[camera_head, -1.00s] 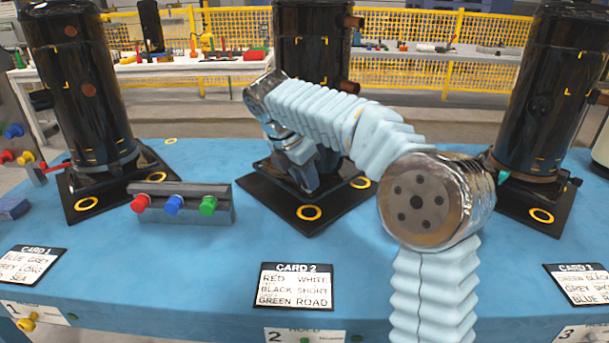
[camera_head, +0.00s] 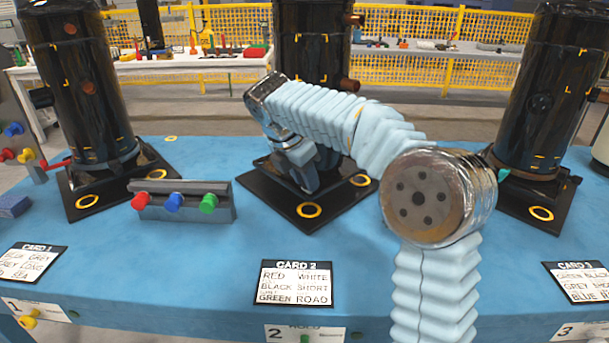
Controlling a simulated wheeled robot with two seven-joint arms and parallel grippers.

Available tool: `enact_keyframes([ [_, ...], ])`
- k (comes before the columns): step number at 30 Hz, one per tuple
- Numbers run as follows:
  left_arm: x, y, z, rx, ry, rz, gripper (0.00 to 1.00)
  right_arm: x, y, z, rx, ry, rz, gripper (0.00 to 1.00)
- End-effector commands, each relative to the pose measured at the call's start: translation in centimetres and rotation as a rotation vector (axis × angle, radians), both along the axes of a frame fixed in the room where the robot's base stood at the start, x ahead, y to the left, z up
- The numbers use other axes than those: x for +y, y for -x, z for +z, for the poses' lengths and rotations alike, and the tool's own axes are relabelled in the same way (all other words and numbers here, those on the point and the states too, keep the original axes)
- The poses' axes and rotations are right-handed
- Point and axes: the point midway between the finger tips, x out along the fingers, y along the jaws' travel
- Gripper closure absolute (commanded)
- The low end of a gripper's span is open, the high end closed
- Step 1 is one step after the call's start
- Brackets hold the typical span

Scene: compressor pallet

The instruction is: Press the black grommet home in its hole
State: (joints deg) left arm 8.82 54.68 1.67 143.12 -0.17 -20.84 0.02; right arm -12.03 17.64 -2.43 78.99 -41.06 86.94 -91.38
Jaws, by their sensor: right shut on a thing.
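My right gripper (camera_head: 309,188) points down at the black base plate (camera_head: 275,203) of the middle compressor (camera_head: 312,50). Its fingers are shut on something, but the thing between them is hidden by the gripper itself. I cannot make out the black grommet or the hole it belongs to. Yellow rings mark spots on the plate, one in front (camera_head: 309,210) of the fingers and another to their right (camera_head: 360,180). I cannot tell whether the fingertips touch the plate. My left gripper is out of view.
A grey rack (camera_head: 182,214) with red, blue and green plugs stands left of the middle plate. Black compressors stand at left (camera_head: 75,80) and right (camera_head: 540,100). Card 2 (camera_head: 293,284) lies at the front of the blue table (camera_head: 190,265). The blue surface around the card is clear.

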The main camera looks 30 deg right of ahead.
Motion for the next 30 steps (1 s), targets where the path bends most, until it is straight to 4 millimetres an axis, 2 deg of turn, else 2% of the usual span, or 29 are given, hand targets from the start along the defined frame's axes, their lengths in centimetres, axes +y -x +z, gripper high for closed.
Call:
enact_keyframes([
  [20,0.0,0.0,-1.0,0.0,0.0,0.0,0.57,0.0,0.0,-1.8,0.0,0.0,0.001,1.0],
  [21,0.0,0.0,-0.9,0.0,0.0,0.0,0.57,0.0,0.0,-1.7,0.0,0.0,0.001,0.62],
  [26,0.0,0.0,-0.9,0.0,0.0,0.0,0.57,0.0,0.0,-1.7,0.001,0.0,0.0,0.38],
  [30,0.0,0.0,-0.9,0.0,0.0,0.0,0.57,0.0,0.0,-1.7,0.0,0.0,0.0,0.38],
])
